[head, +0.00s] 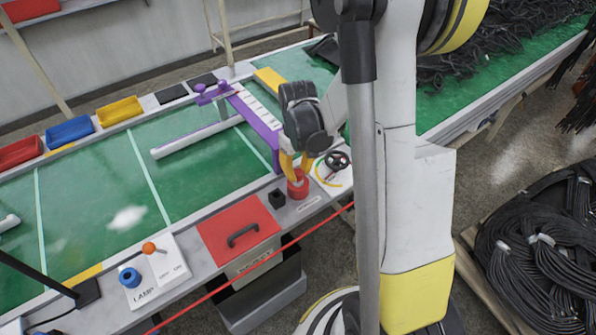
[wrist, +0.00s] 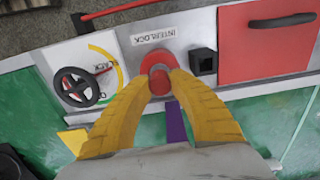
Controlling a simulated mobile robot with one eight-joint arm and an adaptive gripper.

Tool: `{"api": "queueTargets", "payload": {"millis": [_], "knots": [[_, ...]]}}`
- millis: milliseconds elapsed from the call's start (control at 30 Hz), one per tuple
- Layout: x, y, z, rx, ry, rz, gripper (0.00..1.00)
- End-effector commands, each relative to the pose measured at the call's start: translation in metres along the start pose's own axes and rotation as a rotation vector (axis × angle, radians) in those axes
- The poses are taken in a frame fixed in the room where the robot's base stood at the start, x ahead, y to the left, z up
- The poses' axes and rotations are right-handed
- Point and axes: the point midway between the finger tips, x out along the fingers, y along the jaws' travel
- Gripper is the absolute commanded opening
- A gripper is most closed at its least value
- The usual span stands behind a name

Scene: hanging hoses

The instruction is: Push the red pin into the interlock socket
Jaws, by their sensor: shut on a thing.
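The red pin (wrist: 160,82) is between the yellow fingertips of my gripper (wrist: 160,76) in the wrist view. My gripper (head: 296,170) is shut on it and points down from above. A wider round red part (wrist: 158,61) shows just beyond the pin, beside the INTERLOCK label (wrist: 153,36). In the head view the round red part (head: 298,188) is under the fingertips. A black square block (wrist: 203,61) with a dark recess stands beside it, also seen in the head view (head: 277,199). I cannot tell how deep the pin sits or which part is the socket.
A red panel with a black handle (head: 240,230) lies left of the black block in the head view. A black handwheel (head: 337,160) stands close on the other side. A purple frame (head: 256,125) and a white tube (head: 197,138) are on the green belt. A red rope (head: 270,256) runs along the front.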

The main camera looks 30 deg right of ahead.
Motion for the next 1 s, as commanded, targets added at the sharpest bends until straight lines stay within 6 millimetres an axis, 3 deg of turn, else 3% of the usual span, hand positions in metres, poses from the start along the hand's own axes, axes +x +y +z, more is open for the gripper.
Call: {"api": "queueTargets", "payload": {"millis": [600, 633, 700, 1000], "knots": [[0.017, 0.000, 0.000, 0.000, 0.000, 0.000, 0.00], [0.016, 0.000, 0.000, 0.000, 0.000, 0.000, 0.29], [0.015, 0.000, 0.000, 0.000, 0.000, 0.000, 0.47], [0.014, 0.000, 0.000, 0.000, 0.000, 0.000, 0.47]]}}
